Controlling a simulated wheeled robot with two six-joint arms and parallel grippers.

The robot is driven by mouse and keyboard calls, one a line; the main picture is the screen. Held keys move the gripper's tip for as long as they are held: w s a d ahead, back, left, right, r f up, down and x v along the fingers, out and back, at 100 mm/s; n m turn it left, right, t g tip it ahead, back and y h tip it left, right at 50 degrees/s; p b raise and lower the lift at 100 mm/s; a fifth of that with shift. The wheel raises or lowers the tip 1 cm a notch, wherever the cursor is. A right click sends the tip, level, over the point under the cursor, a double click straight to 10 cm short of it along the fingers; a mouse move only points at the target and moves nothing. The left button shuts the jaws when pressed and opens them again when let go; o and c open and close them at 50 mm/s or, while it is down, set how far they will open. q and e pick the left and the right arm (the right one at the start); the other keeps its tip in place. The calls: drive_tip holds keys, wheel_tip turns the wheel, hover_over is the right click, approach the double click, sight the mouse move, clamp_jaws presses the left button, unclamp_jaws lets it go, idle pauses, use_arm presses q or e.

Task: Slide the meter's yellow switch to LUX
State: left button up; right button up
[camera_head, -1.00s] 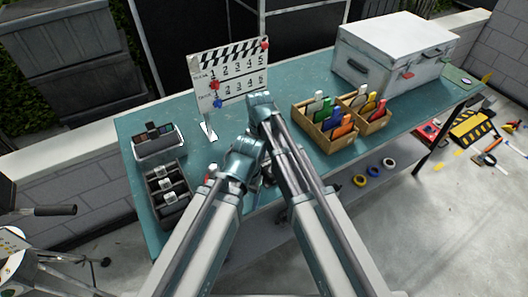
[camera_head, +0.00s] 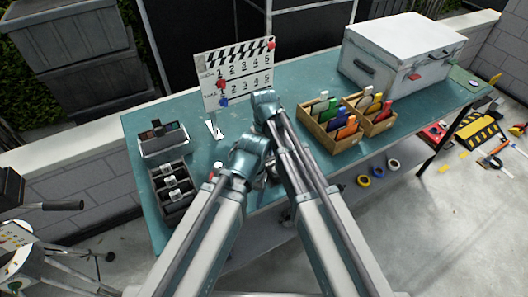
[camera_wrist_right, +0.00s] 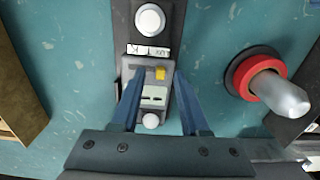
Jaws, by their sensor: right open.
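In the right wrist view the meter (camera_wrist_right: 153,94) is a small grey device with a pale display panel and a white ball at its near end. Its yellow switch (camera_wrist_right: 160,73) sits at the right of its upper face, below a white label (camera_wrist_right: 149,50) with partly legible letters. My right gripper (camera_wrist_right: 156,88) is open, with one blue finger on each side of the meter. I cannot tell whether the fingers touch it. In the head view my arms hide the meter and both gripper tips.
A red ring with a metal knob (camera_wrist_right: 279,96) stands right of the meter. In the head view, a clapperboard (camera_head: 235,73), wooden boxes with coloured cards (camera_head: 328,143), a white case (camera_head: 400,50) and dark trays (camera_head: 171,191) occupy the teal table (camera_head: 305,82).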

wheel_tip(320, 180, up, 13)
drive_tip(key=p, duration=1.2)
drive_tip(key=shift+p, duration=0.3)
drive_tip(key=s+d+f+m+b, duration=0.1)
drive_tip(key=s+d, duration=0.3)
drive_tip(key=s, duration=0.5)
drive_tip(key=s+d+f+m+h+b, duration=0.1)
drive_tip(key=s+d+f+b, duration=0.3)
drive_tip(key=s, duration=0.5)
drive_tip(key=shift+f+b, duration=0.25)
drive_tip(key=shift+b, duration=0.1)
drive_tip(key=shift+w+a, duration=0.1)
drive_tip(key=shift+w, duration=0.05)
